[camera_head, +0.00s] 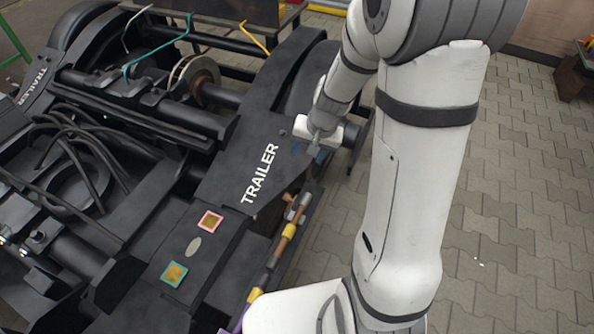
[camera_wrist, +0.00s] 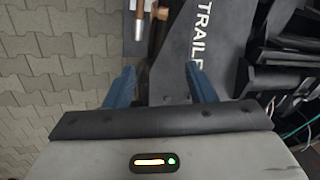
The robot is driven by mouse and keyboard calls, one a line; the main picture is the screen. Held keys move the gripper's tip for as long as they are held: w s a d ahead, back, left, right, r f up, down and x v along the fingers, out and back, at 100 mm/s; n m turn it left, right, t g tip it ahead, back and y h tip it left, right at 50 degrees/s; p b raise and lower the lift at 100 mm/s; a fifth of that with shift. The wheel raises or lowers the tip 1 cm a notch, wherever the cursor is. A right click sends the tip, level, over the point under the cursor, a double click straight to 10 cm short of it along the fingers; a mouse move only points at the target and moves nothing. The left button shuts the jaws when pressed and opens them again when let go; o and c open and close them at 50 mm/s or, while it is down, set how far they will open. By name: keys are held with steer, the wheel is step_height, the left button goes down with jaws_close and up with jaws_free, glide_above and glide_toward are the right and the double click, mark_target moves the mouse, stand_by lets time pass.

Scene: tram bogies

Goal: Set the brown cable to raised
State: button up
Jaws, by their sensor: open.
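A brown cable-like piece (camera_head: 282,246) with yellow bands runs along the near right side of the black bogie frame, below the TRAILER lettering. In the wrist view a brown length (camera_wrist: 141,24) with a pale metal end shows at the top, beyond my fingertips. I cannot tell for certain that this is the task's cable. My gripper (camera_head: 313,152) is over the right end of the bogie frame, beyond the brown piece. In the wrist view its two blue fingers (camera_wrist: 160,78) are wide apart with nothing between them.
The black bogie frame (camera_head: 225,160) fills the left and middle. Teal (camera_head: 150,54) and yellow (camera_head: 256,38) cables hang at its far end. Two framed square plates (camera_head: 210,222) sit on the near beam. Open paved floor (camera_head: 515,190) lies to the right.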

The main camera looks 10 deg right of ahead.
mark_target(306, 198)
steer(key=w+f+m+b, duration=0.1)
steer(key=f+b, duration=0.2)
steer(key=f, duration=0.6)
steer(key=w+f+b, duration=0.1)
steer(key=f+b, duration=0.1)
steer(key=f, duration=0.7)
steer(key=w+d+f+m+b, duration=0.1)
steer(key=w+f+b, duration=0.1)
steer(key=f, duration=0.8)
steer(key=shift+m+g+b, duration=0.3)
steer(key=shift+g+b, duration=0.1)
steer(key=shift+b, duration=0.45)
steer(key=shift+c, duration=0.2)
